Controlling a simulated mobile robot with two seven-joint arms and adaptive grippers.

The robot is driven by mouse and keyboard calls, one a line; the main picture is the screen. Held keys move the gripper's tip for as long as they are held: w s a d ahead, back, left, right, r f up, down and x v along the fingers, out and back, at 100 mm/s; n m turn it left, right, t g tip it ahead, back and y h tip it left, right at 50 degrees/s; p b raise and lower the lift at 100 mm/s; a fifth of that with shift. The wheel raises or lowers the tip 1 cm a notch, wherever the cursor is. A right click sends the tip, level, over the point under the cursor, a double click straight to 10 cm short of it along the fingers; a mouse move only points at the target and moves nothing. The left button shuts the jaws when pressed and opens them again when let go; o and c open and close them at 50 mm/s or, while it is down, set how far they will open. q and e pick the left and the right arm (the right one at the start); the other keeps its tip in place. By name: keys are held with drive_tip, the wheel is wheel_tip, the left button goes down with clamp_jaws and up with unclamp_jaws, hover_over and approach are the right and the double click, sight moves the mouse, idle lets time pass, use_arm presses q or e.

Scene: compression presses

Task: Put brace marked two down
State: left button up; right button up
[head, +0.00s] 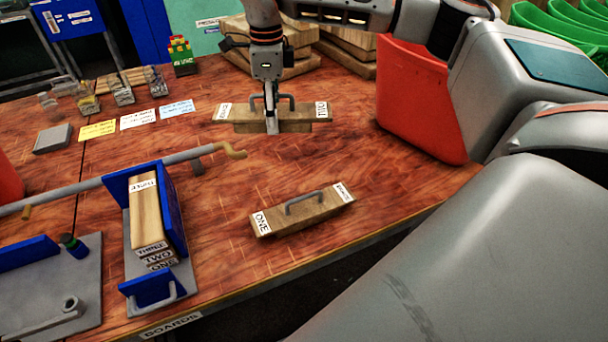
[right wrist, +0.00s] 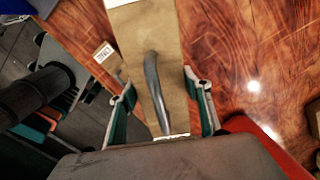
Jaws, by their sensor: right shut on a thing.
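The brace marked TWO (head: 312,112) is a wooden bar with a grey handle and white end labels, at the back middle of the table in the head view. My right gripper (head: 271,118) is shut on it from above, with its fingers on either side of the bar near the handle. The bar is level; I cannot tell whether it touches the table. In the right wrist view the same brace (right wrist: 178,55) runs between the fingers (right wrist: 162,110). The brace marked ONE (head: 300,210) lies nearer the front edge. My left gripper is not in view.
A blue-walled press (head: 175,215) with stacked boards (head: 148,215) stands at left, with a long metal bar (head: 120,181) behind it. Coloured cards (head: 138,119) lie at back left. A red bin (head: 415,100) stands at right. The table between the two braces is clear.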

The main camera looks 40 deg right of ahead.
sight(282, 176)
drive_tip(key=w+d+m, duration=0.1)
drive_tip(key=m, duration=0.1)
drive_tip(key=d+m, duration=0.1)
drive_tip(key=shift+w+f+m, duration=0.2)
drive_tip(key=shift+w+m, duration=0.2)
drive_tip(key=shift+d+f+b, duration=0.1)
drive_tip(key=shift+f+b, duration=0.2)
wheel_tip(282, 176, down, 19)
drive_tip(key=shift+w+f+b, duration=0.1)
drive_tip(key=shift+f+b, duration=0.1)
drive_tip(key=shift+b, duration=0.25)
drive_tip(key=shift+r, duration=0.1)
drive_tip(key=o, duration=1.7)
drive_tip(key=shift+f, duration=0.2)
drive_tip(key=shift+o, duration=0.2)
drive_tip(key=shift+r, duration=0.1)
wheel_tip(282, 176, up, 12)
